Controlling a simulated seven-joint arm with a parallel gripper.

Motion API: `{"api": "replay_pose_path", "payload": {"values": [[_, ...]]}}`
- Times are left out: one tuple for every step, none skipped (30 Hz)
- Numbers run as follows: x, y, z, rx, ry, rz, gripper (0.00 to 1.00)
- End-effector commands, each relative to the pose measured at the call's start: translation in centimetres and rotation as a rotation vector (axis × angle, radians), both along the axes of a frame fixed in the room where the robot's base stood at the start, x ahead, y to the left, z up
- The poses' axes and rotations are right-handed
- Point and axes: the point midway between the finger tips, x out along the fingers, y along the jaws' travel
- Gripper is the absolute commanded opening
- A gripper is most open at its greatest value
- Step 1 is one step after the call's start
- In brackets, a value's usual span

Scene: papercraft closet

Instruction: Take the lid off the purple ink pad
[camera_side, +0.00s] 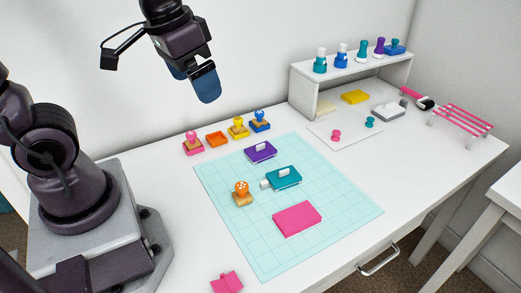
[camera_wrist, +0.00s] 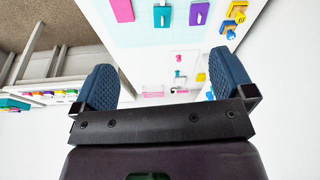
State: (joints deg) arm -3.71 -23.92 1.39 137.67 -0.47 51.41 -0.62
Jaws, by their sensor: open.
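The purple ink pad (camera_side: 251,156) lies flat near the back edge of the light teal grid mat (camera_side: 230,215), with a pale handle-like piece on top. It also shows at the top of the wrist view (camera_wrist: 204,8). Its lid appears to be on. My gripper (camera_side: 207,88) is high above the table, up and to the left of the purple pad in the side view. In the wrist view my gripper (camera_wrist: 165,85) has its two blue fingers wide apart with nothing between them.
A teal ink pad (camera_side: 288,179), a pink pad (camera_side: 297,218) and an orange-topped stamp (camera_side: 242,196) stand on the mat. Several stamps, including a yellow one (camera_side: 239,129), line the back left. A white shelf (camera_side: 350,67) with bottles stands at the back right. Air around my gripper is clear.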

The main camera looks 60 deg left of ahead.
Motion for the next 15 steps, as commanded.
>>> {"api": "replay_pose_path", "payload": {"values": [[1.3,0.6,-0.9,-0.014,0.049,0.044,1.0],[2.0,1.0,-1.3,-0.022,0.07,0.074,1.0],[3.0,1.5,-2.0,-0.033,0.098,0.118,1.0],[3.8,1.9,-2.5,-0.043,0.117,0.154,1.0],[4.6,2.3,-3.0,-0.052,0.136,0.194,1.0],[5.6,2.9,-3.8,-0.062,0.161,0.248,1.0],[6.3,3.3,-4.5,-0.07,0.178,0.291,1.0],[7.1,3.8,-5.2,-0.077,0.195,0.336,1.0],[8.1,4.5,-6.2,-0.085,0.217,0.397,1.0],[8.8,5.0,-7.0,-0.091,0.231,0.445,1.0],[9.5,5.5,-7.9,-0.096,0.247,0.496,1.0],[10.5,6.2,-9.0,-0.103,0.264,0.567,1.0],[11.1,6.8,-9.9,-0.107,0.276,0.62,1.0],[11.7,7.3,-10.8,-0.11,0.287,0.672,1.0],[12.6,8.0,-12.1,-0.113,0.298,0.743,1.0]]}}
